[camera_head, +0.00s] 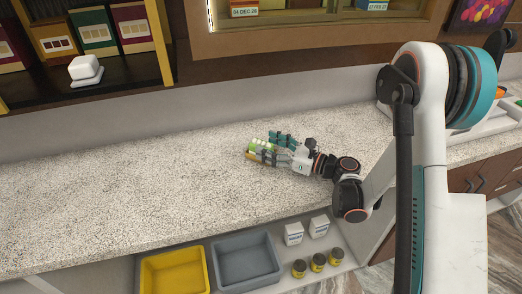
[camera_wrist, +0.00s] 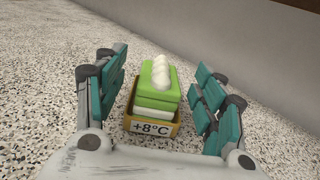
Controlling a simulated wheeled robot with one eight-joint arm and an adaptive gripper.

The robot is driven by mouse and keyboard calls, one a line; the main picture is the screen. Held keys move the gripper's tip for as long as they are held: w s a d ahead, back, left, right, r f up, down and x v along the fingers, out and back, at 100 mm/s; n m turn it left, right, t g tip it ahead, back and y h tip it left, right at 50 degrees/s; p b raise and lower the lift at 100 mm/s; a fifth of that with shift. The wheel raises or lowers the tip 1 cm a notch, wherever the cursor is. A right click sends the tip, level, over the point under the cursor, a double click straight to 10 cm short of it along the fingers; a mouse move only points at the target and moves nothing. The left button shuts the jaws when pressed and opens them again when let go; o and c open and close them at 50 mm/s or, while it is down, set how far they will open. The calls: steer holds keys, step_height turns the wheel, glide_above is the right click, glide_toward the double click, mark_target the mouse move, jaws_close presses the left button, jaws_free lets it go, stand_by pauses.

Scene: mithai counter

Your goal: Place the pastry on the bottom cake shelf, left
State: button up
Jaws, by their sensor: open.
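The pastry (camera_wrist: 158,90) is a green and white layered block with a row of white cream dollops on top. It sits in a small yellow-brown holder (camera_wrist: 177,127) with a "+8°C" label, on the speckled counter. In the head view the pastry (camera_head: 261,143) is small and partly covered by my gripper (camera_head: 268,146). My gripper is low over the counter. In the wrist view its teal fingers (camera_wrist: 160,88) stand open on either side of the pastry, with gaps showing on both sides. The left bottom cake shelf cannot be made out for certain.
A dark shelf with several boxes and a white block (camera_head: 85,68) is at the upper left. A wooden cabinet (camera_head: 290,40) with date labels hangs behind the counter (camera_head: 120,190). Yellow (camera_head: 174,272) and grey bins (camera_head: 246,259), white cartons and jars sit below. The counter's left is clear.

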mark_target(253, 141)
steer(key=x, duration=0.2)
steer(key=b+x, duration=0.1)
steer(key=x, duration=0.1)
steer(key=b+x, duration=0.1)
steer(key=x, duration=0.1)
steer(key=shift+f, duration=0.4)
steer(key=shift+w+a+r, duration=0.1)
steer(key=shift+w+a, duration=0.05)
steer(key=c, duration=1.3)
